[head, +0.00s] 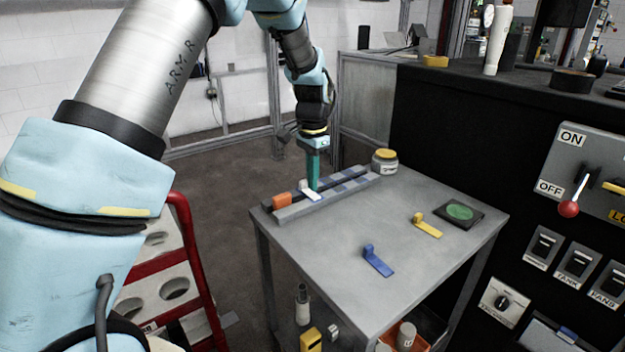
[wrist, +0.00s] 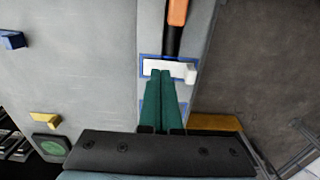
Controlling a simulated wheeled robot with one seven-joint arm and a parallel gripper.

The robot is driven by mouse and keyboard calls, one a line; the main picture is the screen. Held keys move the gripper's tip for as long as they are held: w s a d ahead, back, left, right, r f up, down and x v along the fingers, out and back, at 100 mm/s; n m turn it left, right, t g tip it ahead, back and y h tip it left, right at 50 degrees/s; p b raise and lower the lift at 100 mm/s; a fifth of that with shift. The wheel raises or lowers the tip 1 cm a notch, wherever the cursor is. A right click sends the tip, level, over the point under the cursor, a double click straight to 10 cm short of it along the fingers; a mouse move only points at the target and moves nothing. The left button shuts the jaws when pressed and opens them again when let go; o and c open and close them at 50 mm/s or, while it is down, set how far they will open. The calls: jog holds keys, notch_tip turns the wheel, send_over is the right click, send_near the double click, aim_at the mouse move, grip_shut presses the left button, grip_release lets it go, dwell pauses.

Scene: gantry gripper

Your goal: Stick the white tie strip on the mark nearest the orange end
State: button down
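The white tie strip (head: 312,195) lies across the grey rail with its small upright tab at one end. In the wrist view the white strip (wrist: 177,68) lies over a blue-edged mark (wrist: 143,60), the one nearest the orange end (wrist: 178,12). The orange end (head: 281,201) sits at the near left of the dark bar. Another blue mark (wrist: 149,108) shows partly behind my fingers. My gripper (wrist: 160,73) has its green fingers together, tips at the strip's middle, with the tab outside them to the right. In the head view my gripper (head: 315,189) points down at the strip; contact is hard to tell.
A blue strip (head: 378,262) and a yellow strip (head: 426,228) lie on the grey table (head: 330,245). A dark pad with a green disc (head: 459,212) is at the right. A yellow-lidded jar (head: 384,162) stands by the rail's far end. The table's front middle is clear.

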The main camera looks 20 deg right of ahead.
jog(key=shift+f, duration=0.4)
jog(key=shift+f+b, duration=0.45)
jog(key=shift+f, duration=0.05)
jog(key=shift+r, duration=0.1)
notch_tip(320, 180, up, 7)
jog(key=p, duration=0.5)
jog(key=shift+p, duration=0.3)
